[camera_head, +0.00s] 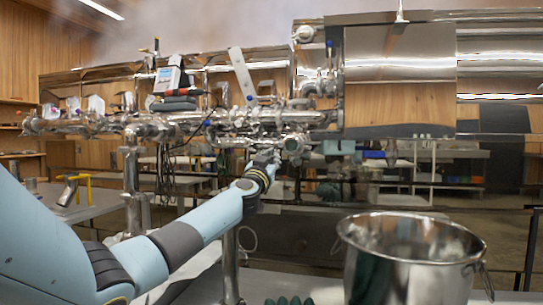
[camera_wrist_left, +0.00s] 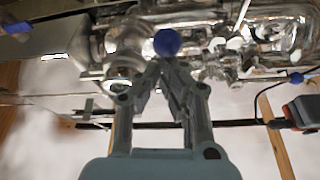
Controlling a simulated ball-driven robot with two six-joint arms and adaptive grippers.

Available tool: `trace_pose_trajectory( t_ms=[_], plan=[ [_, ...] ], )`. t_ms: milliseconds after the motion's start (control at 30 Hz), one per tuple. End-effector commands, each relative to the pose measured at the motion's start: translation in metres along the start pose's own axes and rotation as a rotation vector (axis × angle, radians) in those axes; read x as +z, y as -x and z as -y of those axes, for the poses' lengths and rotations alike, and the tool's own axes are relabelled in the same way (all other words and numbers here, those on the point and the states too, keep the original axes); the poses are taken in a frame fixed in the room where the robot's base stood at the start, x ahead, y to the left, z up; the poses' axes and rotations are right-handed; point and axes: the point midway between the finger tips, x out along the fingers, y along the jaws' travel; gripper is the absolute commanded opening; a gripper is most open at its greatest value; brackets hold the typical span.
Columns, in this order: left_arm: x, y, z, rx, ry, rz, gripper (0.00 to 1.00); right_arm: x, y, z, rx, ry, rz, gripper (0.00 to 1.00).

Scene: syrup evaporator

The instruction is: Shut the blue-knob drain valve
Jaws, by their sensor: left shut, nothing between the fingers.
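A round blue knob (camera_wrist_left: 167,43) on shiny steel pipework shows in the left wrist view, just beyond my fingertips. My left gripper (camera_wrist_left: 166,68) is shut and empty, its tips at the knob's lower edge in the picture; I cannot tell if they touch. In the head view my left gripper (camera_head: 268,158) is small, at the underside of the steel pipe assembly (camera_head: 255,122). The knob at its tips is not clear there. My right gripper is not in view.
Other blue knobs show at the left edge (camera_wrist_left: 17,27) and right side (camera_wrist_left: 296,77) of the wrist view. A steel bucket (camera_head: 410,265) stands at the front right. A large steel evaporator pan (camera_head: 400,75) is above right. Cables (camera_head: 165,170) hang left of the gripper.

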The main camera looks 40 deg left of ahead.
Motion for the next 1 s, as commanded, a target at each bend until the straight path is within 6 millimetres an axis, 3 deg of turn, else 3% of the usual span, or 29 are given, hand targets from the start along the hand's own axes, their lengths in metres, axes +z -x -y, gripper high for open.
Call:
trace_pose_trajectory(
  t_ms=[200, 633, 1000],
  plan=[
    [0.017, -0.001, -0.003, 0.001, 0.0, 0.002, 0.0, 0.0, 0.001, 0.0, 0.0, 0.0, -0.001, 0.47],
    [0.018, 0.001, -0.003, 0.002, 0.0, 0.001, 0.0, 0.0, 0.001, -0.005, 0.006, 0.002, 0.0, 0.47],
    [0.019, 0.058, -0.004, 0.004, -0.002, 0.002, 0.0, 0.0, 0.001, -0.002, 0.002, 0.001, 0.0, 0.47]
  ],
)
